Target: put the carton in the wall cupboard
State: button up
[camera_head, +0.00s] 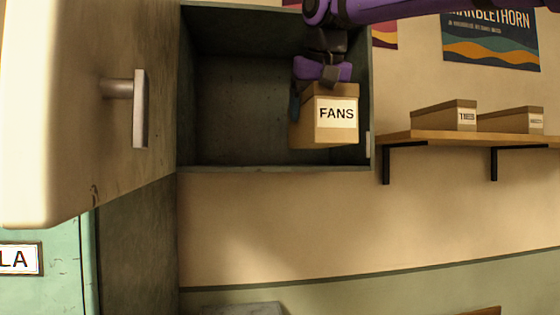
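The brown carton (307,135) has a white label reading "FANS". It is in the right part of the open wall cupboard (272,169), in front of its dark inside, and its underside looks a little above the cupboard floor. How deep it is inside, I cannot tell. My gripper (322,82) reaches in from the upper right and is shut on the carton from above, with one dark finger along its left side. The other finger is hidden. The cupboard door (70,110) stands open on the left, its metal handle (140,108) facing me.
The cupboard's right wall is close beside the carton, and its left half is empty. A wooden shelf (440,136) to the right bears two labelled cartons (440,118). A poster (490,40) hangs above. A green surface labelled "LA" (45,285) shows at lower left.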

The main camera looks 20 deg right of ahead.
jog(key=shift+w+d+f, duration=0.6)
jog(key=shift+w, duration=2.3)
jog(key=shift+w+d+f, duration=0.55)
jog(key=shift+w, duration=2.35)
jog(key=shift+w+d+f, duration=0.6)
jog(key=shift+w, duration=2.3)
jog(key=shift+f, duration=0.1)
jog(key=o, duration=1.1)
jog(key=shift+s+r, duration=0.1)
jog(key=shift+r, duration=0.25)
jog(key=shift+v, duration=3.5)
